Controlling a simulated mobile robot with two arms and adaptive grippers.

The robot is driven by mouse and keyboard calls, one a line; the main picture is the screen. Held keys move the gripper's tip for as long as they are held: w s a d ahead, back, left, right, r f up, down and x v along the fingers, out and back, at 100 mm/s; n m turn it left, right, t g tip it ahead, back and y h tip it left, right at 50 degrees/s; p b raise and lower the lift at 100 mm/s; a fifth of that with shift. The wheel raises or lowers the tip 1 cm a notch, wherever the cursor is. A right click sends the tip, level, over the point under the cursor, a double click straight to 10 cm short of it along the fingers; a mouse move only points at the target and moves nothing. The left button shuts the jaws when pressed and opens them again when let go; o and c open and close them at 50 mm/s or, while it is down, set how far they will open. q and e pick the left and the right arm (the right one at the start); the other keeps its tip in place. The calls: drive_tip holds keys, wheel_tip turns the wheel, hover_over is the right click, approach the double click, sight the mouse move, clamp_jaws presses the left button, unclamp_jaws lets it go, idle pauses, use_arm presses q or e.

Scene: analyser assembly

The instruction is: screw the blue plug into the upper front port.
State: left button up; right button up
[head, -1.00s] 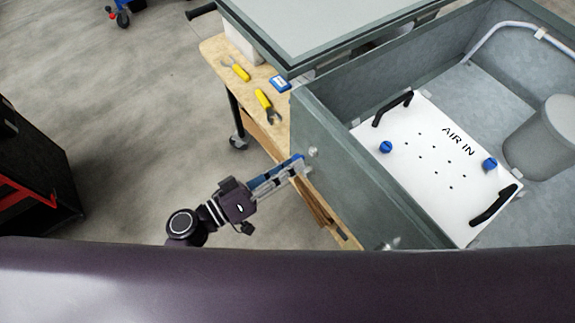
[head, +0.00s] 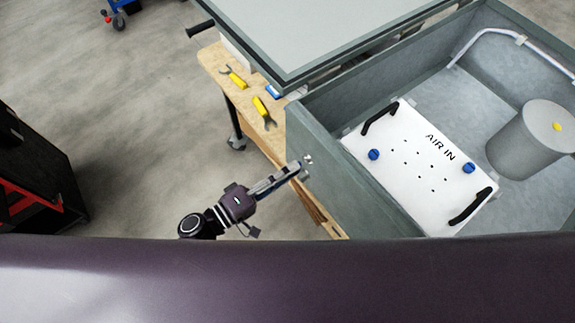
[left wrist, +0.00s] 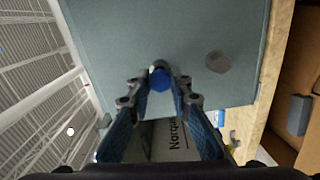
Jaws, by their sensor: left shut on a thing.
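My left gripper (head: 294,168) is at the outer face of the grey-green analyser case (head: 352,185), its fingertips by a small pale round fitting (head: 308,159) on that wall. In the left wrist view, the gripper (left wrist: 162,90) is shut on the blue plug (left wrist: 160,78), which sits between the fingertips against the grey-green wall. The port behind the plug is hidden, so I cannot tell how deep the plug sits. A grey many-sided fitting (left wrist: 218,62) is on the same wall, right of the plug and apart from it. My right gripper is not in view.
Inside the case are a white "AIR IN" plate (head: 410,165) with black handles and blue knobs, and a grey cylinder (head: 525,145). Yellow-handled tools (head: 262,110) lie on the wooden bench (head: 215,62). Open floor lies left of the bench.

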use_arm(q)
drive_tip(key=n+p, duration=0.1)
drive_tip(key=n, duration=0.2)
drive_tip(key=n+p, duration=0.2)
drive_tip(key=n, duration=0.2)
drive_tip(key=shift+w+d+r+p, duration=0.1)
drive_tip(key=shift+w+d+p, duration=0.1)
drive_tip(key=shift+p, duration=0.1)
drive_tip(key=shift+s, duration=0.15)
idle(0.9)
drive_tip(key=shift+o, duration=0.6)
drive_tip(key=shift+w+d, duration=0.45)
drive_tip(key=shift+d, duration=0.15)
idle(0.6)
clamp_jaws()
